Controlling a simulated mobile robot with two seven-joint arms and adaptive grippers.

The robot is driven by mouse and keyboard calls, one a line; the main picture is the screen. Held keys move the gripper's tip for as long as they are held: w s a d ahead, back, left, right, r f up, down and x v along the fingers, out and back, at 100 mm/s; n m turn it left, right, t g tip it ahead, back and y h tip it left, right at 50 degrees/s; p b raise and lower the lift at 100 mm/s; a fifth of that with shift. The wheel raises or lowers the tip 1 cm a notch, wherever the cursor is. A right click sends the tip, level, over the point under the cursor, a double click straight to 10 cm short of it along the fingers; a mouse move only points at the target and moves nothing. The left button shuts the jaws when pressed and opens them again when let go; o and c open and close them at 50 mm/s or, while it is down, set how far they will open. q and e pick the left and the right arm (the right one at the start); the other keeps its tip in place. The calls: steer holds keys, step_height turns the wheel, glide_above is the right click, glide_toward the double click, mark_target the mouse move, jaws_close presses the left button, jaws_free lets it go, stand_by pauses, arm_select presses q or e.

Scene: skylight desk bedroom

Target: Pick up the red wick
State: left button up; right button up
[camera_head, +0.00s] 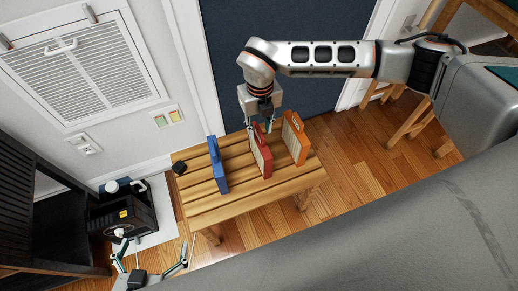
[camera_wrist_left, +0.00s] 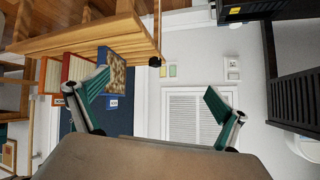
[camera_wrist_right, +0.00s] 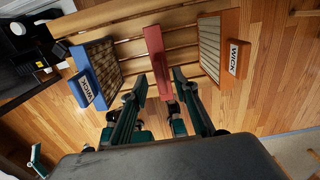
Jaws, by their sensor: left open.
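The red wick (camera_head: 259,152), a thin upright red box, stands on a slatted wooden bench between a blue one and an orange one. It also shows in the left wrist view (camera_wrist_left: 76,68). My right gripper (camera_head: 262,125) is above its far end. In the right wrist view the open fingers (camera_wrist_right: 160,80) lie on either side of the red wick's narrow edge (camera_wrist_right: 154,50), with small gaps; contact cannot be told. My left gripper (camera_head: 153,246) is open and empty, low at the left, apart from the bench; its fingers (camera_wrist_left: 155,85) are spread wide.
The blue box (camera_head: 217,165) stands left of the red wick and the orange box (camera_head: 294,138) right, both close by. The slatted bench (camera_head: 200,208) has bare room at its front. A small black object (camera_head: 179,167) sits at its left end. A black machine (camera_head: 124,215) stands further left.

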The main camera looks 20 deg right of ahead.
mark_target(260, 132)
step_height(260, 132, down, 4)
steer(key=shift+d+r+b, duration=0.1)
steer(key=shift+r+b, duration=0.1)
steer(key=shift+b, duration=0.15)
steer(key=shift+r, duration=0.15)
jaws_close()
